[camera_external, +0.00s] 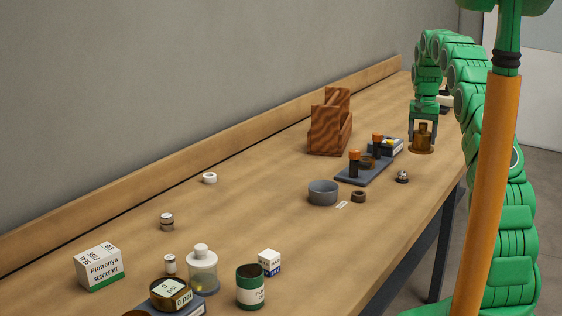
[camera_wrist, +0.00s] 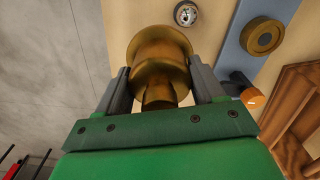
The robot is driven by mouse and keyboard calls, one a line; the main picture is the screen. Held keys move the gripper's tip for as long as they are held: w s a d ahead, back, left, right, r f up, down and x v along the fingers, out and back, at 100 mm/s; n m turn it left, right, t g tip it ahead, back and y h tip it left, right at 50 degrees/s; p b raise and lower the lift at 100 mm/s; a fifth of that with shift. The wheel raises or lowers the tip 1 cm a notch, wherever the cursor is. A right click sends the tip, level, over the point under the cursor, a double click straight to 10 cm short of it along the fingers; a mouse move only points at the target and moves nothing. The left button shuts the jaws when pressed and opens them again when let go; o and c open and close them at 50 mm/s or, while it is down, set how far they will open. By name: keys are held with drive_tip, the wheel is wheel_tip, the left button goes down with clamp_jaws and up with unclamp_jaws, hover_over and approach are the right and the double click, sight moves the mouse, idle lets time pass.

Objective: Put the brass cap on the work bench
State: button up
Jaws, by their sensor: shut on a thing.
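The brass cap (camera_external: 422,146) is a flanged, dull gold piece with a narrower neck, at the far right end of the work bench (camera_external: 270,210). My gripper (camera_external: 423,137) is shut on it, one grey finger on each side, reaching down from above. In the wrist view the brass cap (camera_wrist: 160,50) sits between the two fingers, its wide flange facing away from the palm. The cap is over the bench near the front edge. I cannot tell whether its flange touches the bench top.
Boxes and jars, including a white box (camera_external: 99,267), stand at the near end. The bench middle is mostly clear.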

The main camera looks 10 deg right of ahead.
drive_tip(key=shift+w+d+f, duration=0.25)
drive_tip(key=shift+w+f, duration=0.75)
drive_tip(key=shift+w, duration=0.05)
drive_tip(key=shift+w+d+f, duration=0.2)
drive_tip(key=shift+w+f, duration=0.8)
drive_tip(key=shift+f, duration=0.05)
drive_tip(key=shift+w+d+f, duration=0.25)
drive_tip(key=shift+w+f, duration=0.75)
drive_tip(key=shift+w, duration=0.05)
drive_tip(key=shift+w+f, duration=0.25)
drive_tip(key=shift+f, duration=1.65)
drive_tip(key=shift+f, duration=0.15)
drive_tip(key=o, duration=1.3)
